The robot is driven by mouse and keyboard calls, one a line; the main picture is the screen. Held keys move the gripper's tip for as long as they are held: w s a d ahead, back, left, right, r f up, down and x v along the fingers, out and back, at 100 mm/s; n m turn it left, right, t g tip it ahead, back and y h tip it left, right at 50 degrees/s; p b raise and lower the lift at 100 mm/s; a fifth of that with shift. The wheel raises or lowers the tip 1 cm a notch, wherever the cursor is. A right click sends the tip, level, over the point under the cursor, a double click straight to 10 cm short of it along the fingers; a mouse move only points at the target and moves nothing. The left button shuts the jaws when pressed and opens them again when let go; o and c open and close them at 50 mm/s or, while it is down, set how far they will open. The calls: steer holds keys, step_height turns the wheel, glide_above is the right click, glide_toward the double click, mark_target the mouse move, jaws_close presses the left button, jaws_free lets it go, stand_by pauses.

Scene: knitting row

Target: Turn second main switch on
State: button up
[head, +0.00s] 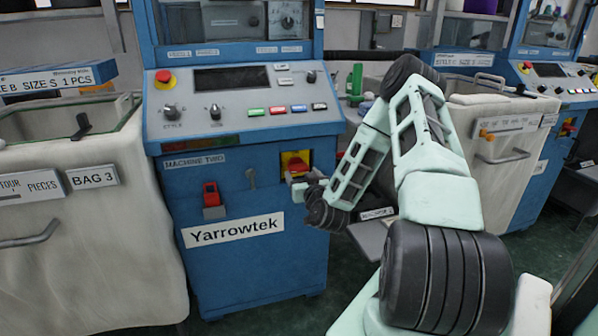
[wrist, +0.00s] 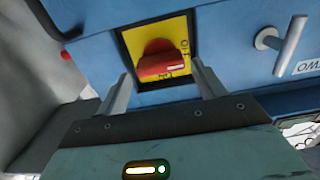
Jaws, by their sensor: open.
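The main switch is a red rotary knob on a yellow plate (head: 296,158), set in a dark-framed recess on the blue front of the machine labelled MACHINE TWO. In the wrist view the red knob (wrist: 160,62) is centred, its grip bar lying roughly crosswise with a white mark near its right end. Small lettering beside it is too small to read surely. My gripper (wrist: 161,75) is open, with one finger to each side of the knob and apart from it. In the head view my gripper (head: 305,182) is just in front of the switch, partly covering it.
A T-shaped metal handle (wrist: 284,45) is close beside the switch; it also shows in the head view (head: 251,178). A red part (head: 211,194) juts from the panel at left. Cloth bins (head: 75,240) flank the machine. Another blue machine (head: 560,95) stands right.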

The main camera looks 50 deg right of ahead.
mark_target(300, 171)
steer(key=shift+x, duration=2.05)
steer(key=c, duration=0.7)
